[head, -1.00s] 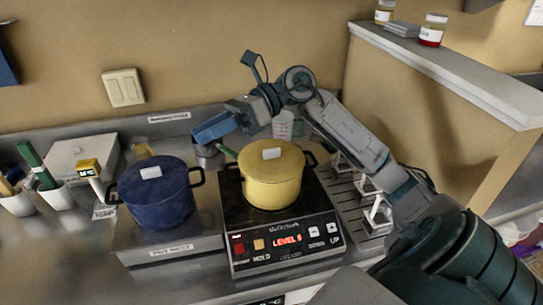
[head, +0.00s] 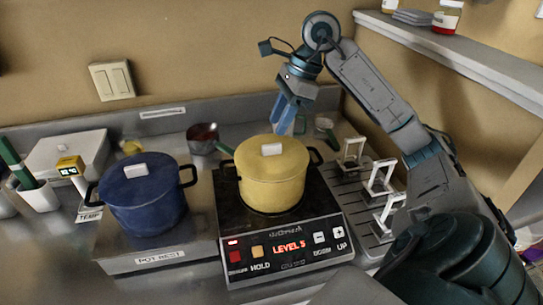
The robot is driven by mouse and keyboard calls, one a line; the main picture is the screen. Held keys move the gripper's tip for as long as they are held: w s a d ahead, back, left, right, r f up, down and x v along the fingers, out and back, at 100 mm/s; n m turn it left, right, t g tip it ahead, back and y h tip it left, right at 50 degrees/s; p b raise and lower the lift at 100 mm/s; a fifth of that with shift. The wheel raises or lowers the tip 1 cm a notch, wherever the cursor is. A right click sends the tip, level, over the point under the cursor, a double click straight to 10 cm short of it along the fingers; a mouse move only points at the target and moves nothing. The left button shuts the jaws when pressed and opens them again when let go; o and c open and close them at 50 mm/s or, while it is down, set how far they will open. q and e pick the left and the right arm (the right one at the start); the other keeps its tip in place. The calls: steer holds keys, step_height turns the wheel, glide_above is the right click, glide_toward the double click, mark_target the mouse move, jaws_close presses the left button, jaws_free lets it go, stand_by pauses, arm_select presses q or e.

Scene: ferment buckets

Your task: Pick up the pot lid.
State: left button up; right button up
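A yellow pot (head: 271,186) stands on the black cooker, with its yellow lid (head: 246,154) on it; the lid has a pale block-shaped knob (head: 271,149). A blue pot (head: 147,212) stands to the left, also with a lid (head: 128,184) and a pale knob (head: 135,171). My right gripper (head: 286,125) hangs with its blue fingers pointing down, just above and behind the yellow pot in the picture, apart from the lid knob. Nothing shows held in it; its finger gap is unclear. My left gripper is out of view.
The cooker (head: 283,263) reads LEVEL 5. White stands (head: 381,178) are on a ribbed tray to its right. A metal pan (head: 202,138) is behind the pots. A thermometer (head: 70,168) and a box (head: 66,155) are at left. A shelf (head: 450,50) with jars is at upper right.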

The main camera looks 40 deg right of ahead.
mark_target(272, 145)
steer(key=shift+s+p+x, duration=0.2)
steer(key=shift+p+x, duration=0.15)
steer(key=shift+x, duration=0.8)
steer(key=shift+s+p+x, duration=0.25)
steer(key=shift+p+x, duration=0.1)
steer(key=shift+x, duration=0.8)
steer(key=shift+w+a+f, duration=0.1)
steer(key=shift+a+f, duration=0.05)
steer(key=shift+f, duration=0.3)
jaws_close()
